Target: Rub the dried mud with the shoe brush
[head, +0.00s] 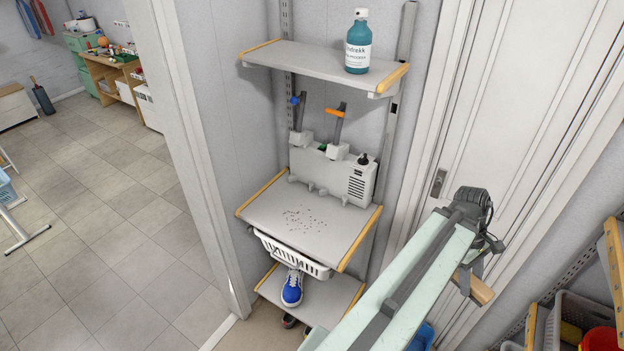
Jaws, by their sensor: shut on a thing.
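The dried mud (305,218) shows in the head view as a patch of dark specks on the middle grey shelf (338,228), which has yellow-orange side edges. My gripper (467,278) hangs below the end of my pale green arm, to the right of the shelf and apart from the mud, in front of the white door. It is shut on a light brown wooden piece, which looks like the shoe brush (482,291). My arm hides part of it, and I cannot make out any bristles.
A grey boot-dryer-like unit (335,174) stands at the back of the middle shelf. A teal bottle (358,43) stands on the top shelf. The floor (120,240) at left is open.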

